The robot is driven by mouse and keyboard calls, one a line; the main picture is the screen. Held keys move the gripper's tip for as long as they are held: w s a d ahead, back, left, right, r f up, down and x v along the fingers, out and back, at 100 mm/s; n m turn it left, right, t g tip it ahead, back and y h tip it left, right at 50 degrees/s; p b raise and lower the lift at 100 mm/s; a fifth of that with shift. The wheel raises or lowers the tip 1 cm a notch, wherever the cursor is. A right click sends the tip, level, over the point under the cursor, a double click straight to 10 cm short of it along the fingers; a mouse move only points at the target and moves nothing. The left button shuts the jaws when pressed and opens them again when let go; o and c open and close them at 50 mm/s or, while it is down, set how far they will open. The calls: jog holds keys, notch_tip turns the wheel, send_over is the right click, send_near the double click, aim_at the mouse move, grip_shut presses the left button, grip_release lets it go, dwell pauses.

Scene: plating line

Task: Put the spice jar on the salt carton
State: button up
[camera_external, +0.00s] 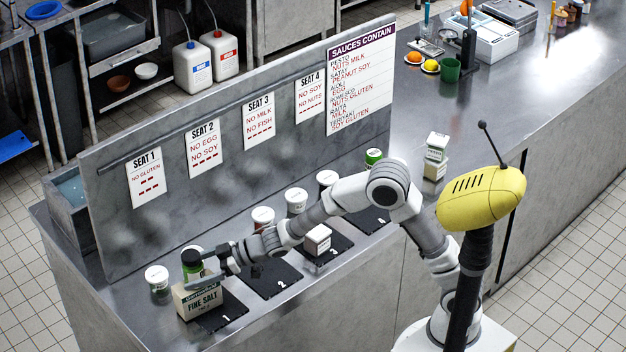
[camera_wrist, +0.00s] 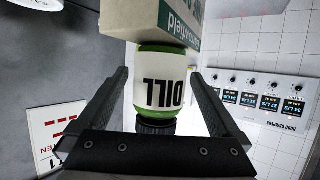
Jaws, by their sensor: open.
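The spice jar (camera_external: 192,266), green with a black lid, stands upright on top of the salt carton (camera_external: 198,301), a beige box marked FINE SALT near mat 1. In the wrist view, which is upside down, the jar (camera_wrist: 160,92) reads DILL and its base meets the carton (camera_wrist: 190,22). My gripper (camera_external: 208,270) is at the jar's height. Its fingers (camera_wrist: 160,90) are open on either side of the jar, with visible gaps between them and it.
A white-lidded jar (camera_external: 157,279) stands just left of the carton. Other jars (camera_external: 263,217) line the back by the upright sign panel (camera_external: 235,140). A small box (camera_external: 317,238) sits on mat 3. Black mat 2 (camera_external: 270,280) is clear.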

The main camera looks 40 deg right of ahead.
jog(key=p+v, duration=0.1)
jog(key=v, duration=1)
jog(key=shift+s+d+r, duration=0.2)
jog(key=shift+d, duration=0.1)
jog(key=d+r+m+t+h, duration=0.1)
jog(key=d+r+m+h, duration=0.25)
jog(key=d, duration=0.75)
jog(key=d+r+m+t+h, duration=0.2)
jog(key=d+h, duration=0.3)
jog(key=d, duration=0.6)
jog(key=s+d+m+g, duration=0.1)
jog(key=s+d, duration=0.3)
jog(key=s, duration=0.3)
jog(key=s+d+f+m+g+h, duration=0.1)
jog(key=s+d+m+g, duration=0.1)
jog(key=s+d, duration=0.2)
jog(key=s+d+m+g+h, duration=0.1)
jog(key=s+d, duration=0.3)
jog(key=s, duration=0.6)
jog(key=shift+s+f+m+g, duration=0.15)
jog(key=shift+s+m+g, duration=0.25)
jog(key=shift+m+g, duration=0.3)
jog(key=shift+h, duration=0.25)
